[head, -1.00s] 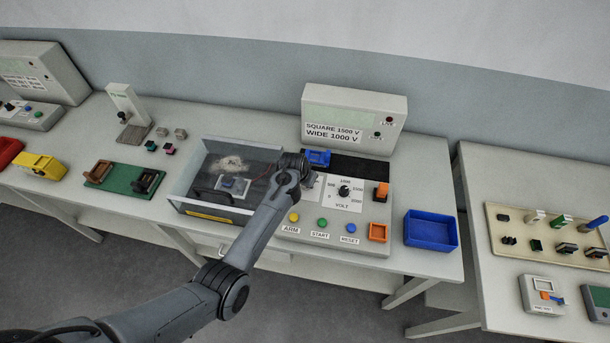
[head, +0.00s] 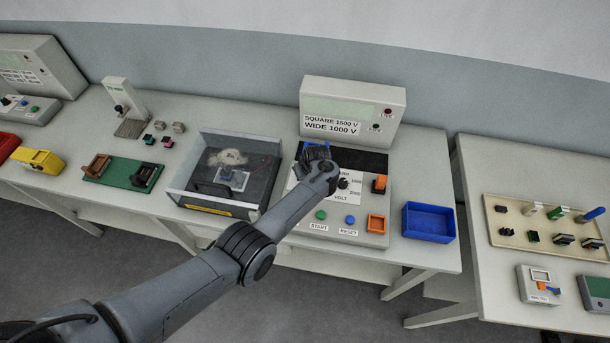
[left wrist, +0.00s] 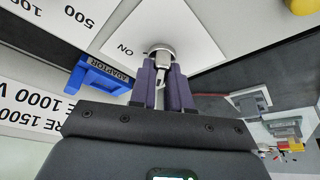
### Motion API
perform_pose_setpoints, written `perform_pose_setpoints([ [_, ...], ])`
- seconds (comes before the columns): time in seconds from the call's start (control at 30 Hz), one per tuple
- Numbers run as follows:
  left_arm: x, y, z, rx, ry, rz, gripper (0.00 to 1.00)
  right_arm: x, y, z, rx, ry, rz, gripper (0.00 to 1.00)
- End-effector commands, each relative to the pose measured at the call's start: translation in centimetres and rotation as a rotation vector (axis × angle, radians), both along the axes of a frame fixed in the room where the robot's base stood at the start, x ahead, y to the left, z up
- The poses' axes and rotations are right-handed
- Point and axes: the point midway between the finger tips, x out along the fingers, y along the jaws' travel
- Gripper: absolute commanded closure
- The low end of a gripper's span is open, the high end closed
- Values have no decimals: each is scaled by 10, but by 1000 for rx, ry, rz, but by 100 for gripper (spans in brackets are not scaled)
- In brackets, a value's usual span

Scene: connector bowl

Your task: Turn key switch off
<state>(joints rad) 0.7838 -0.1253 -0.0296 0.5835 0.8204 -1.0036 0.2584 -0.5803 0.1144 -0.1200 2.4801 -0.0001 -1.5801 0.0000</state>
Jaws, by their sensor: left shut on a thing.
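The key switch (left wrist: 160,48) shows in the left wrist view as a round silver lock on a white plate, with the word ON beside it. My left gripper (left wrist: 163,66) reaches to it with its two dark fingers close together, shut on the key, of which a small metal part (left wrist: 159,82) shows between them. In the head view my left forearm and wrist (head: 318,175) cover the key switch on the grey control panel (head: 275,226). The key's exact angle is hard to tell. My right gripper is not in view.
A blue adaptor (left wrist: 100,76) is close beside the fingers. The voltage dial (head: 344,183), green START button (head: 321,215) and blue RESET button (head: 350,219) are near my wrist. A clear-walled test box (head: 212,207) stands left, a blue bin (head: 430,237) right.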

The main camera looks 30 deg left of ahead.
Motion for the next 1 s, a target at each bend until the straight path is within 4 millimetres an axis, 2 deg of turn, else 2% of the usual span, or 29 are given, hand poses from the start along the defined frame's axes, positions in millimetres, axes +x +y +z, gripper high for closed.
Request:
perform_pose_setpoints([
  [0.03,-1,0,-7,1,5,28,100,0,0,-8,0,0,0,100],
  [0.3,-1,0,-6,1,6,138,100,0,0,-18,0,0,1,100],
  [0.87,-2,1,-6,0,7,172,100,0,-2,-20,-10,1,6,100],
  [0.9,-2,1,-6,0,7,173,82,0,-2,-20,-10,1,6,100],
  [1.0,-2,1,-6,0,7,173,66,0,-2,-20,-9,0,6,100],
])
